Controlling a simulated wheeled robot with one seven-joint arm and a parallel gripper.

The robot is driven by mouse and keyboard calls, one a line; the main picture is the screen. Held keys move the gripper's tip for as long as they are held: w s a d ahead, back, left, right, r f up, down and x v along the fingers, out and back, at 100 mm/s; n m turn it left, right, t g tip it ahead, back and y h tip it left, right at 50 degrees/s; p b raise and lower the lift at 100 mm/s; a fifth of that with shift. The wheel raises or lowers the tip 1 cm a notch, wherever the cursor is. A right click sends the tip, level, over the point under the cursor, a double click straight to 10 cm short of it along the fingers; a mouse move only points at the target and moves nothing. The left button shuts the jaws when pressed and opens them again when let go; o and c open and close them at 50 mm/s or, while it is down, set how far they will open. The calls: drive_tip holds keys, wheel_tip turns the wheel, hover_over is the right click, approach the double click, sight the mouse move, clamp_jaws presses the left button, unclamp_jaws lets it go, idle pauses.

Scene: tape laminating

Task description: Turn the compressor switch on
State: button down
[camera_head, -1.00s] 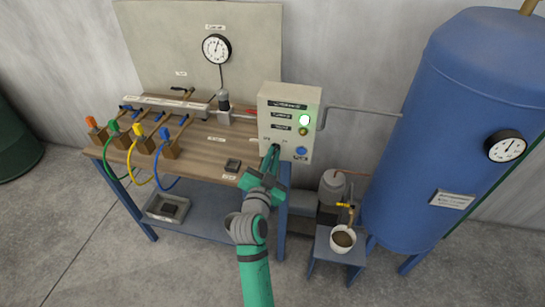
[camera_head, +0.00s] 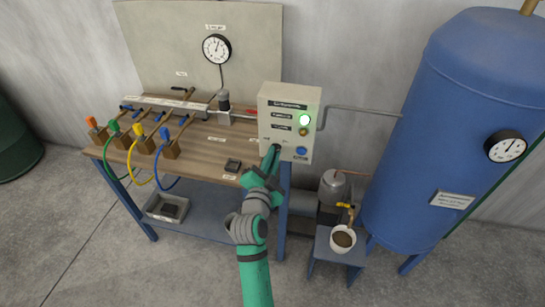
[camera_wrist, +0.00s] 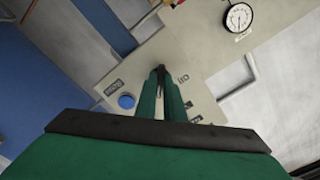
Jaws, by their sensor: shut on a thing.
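The cream control box (camera_head: 292,98) stands at the right end of the bench; its face also fills the middle of the wrist view (camera_wrist: 185,45). My gripper (camera_head: 273,154) is at the lower left of this face. In the wrist view its green fingers (camera_wrist: 161,80) are closed together around a small dark switch knob (camera_wrist: 160,68), mostly hidden between the tips. An "IIO"-like label shows beside the tips, too small to read surely. The green lamp (camera_head: 305,120) on the box is lit. A blue button (camera_head: 302,151) sits right of my gripper, apart from it.
The blue tank (camera_head: 440,130) with a gauge (camera_head: 506,146) stands at the right. A small stand with a white cup (camera_head: 343,239) is below the box. The bench (camera_head: 205,150) holds several valves with coloured hoses.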

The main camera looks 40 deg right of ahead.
drive_tip(key=c, duration=1.9)
unclamp_jaws()
drive_tip(key=shift+s+d+f, duration=0.1)
drive_tip(key=shift+f, duration=0.1)
drive_tip(key=shift+o, duration=0.2)
drive_tip(key=shift+r, duration=0.1)
drive_tip(key=v, duration=1.1)
